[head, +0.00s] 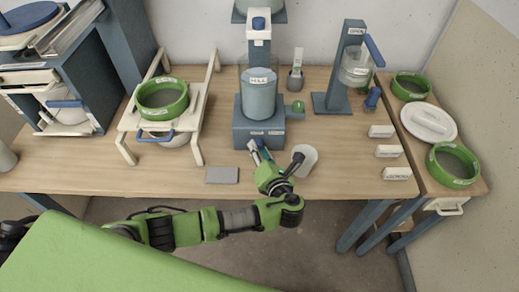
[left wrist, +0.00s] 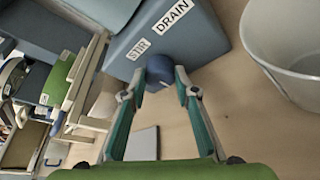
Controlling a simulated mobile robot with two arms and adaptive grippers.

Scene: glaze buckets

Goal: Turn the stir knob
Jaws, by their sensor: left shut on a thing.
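The stir knob (left wrist: 160,70) is a dark blue round knob on the front of the blue-grey mixer base (left wrist: 185,60), beside the STIR label (left wrist: 138,50). The DRAIN label (left wrist: 173,15) is next to it. My left gripper (left wrist: 157,82) has its two fingertips on either side of the knob and is shut on it. In the head view my left gripper (head: 260,152) reaches the front of the mixer base (head: 255,130), and its fingers mostly hide the knob. My right gripper is in neither view.
A white cup (head: 305,160) stands just right of my left gripper. A grey plate (head: 222,175) lies to the left on the table. A white stand (head: 130,122) holds a green-rimmed sieve (head: 162,112). Several white label blocks (head: 388,151) sit at right.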

